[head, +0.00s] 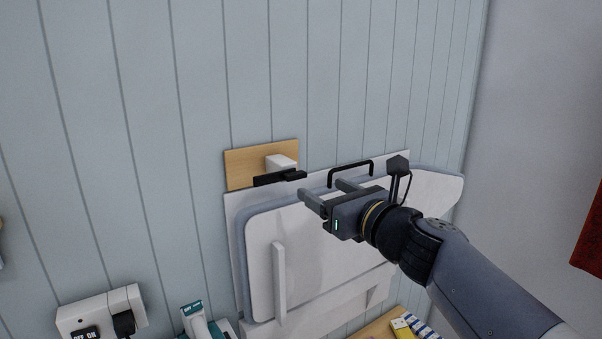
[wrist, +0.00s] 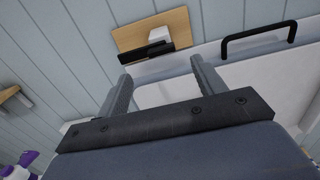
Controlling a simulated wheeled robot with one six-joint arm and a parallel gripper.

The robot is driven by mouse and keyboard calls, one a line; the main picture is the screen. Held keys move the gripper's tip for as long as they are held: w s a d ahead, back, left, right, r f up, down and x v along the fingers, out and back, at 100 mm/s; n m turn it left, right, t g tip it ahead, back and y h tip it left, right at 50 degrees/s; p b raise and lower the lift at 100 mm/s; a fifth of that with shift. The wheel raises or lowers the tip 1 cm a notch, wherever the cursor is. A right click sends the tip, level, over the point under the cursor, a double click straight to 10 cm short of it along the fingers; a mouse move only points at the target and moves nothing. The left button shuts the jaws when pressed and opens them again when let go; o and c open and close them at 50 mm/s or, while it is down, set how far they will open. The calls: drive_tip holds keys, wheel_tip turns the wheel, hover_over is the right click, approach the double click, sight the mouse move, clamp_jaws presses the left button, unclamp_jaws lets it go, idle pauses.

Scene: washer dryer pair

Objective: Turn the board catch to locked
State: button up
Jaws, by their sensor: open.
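The board catch (head: 279,178) is a black bar on a white block, fixed to a wooden plate (head: 240,168) on the wall. The bar lies roughly level in the head view. The catch also shows in the wrist view (wrist: 148,54), ahead of my gripper. Below it is the folded white board (head: 320,245) with a grey edge, upright against the wall. My gripper (head: 322,189) is open and empty, to the right of the catch and apart from it. In the wrist view its two fingers (wrist: 158,82) point toward the catch. Whether the bar overlaps the board's top edge is hard to tell.
A black handle (head: 350,171) stands on the board's top edge, close to my gripper. A socket with a plug (head: 102,312) and a white and teal object (head: 196,320) are at lower left. A wooden shelf (head: 377,331) with small items is below. The wall above is clear.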

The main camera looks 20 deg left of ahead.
sight(298, 175)
drive_tip(key=p+x, duration=0.1)
drive_tip(key=x, duration=0.7)
drive_tip(key=shift+w+a+f, duration=0.1)
drive_tip(key=shift+w+a, duration=0.1)
drive_tip(key=shift+w, duration=0.05)
drive_tip(key=c, duration=1.4)
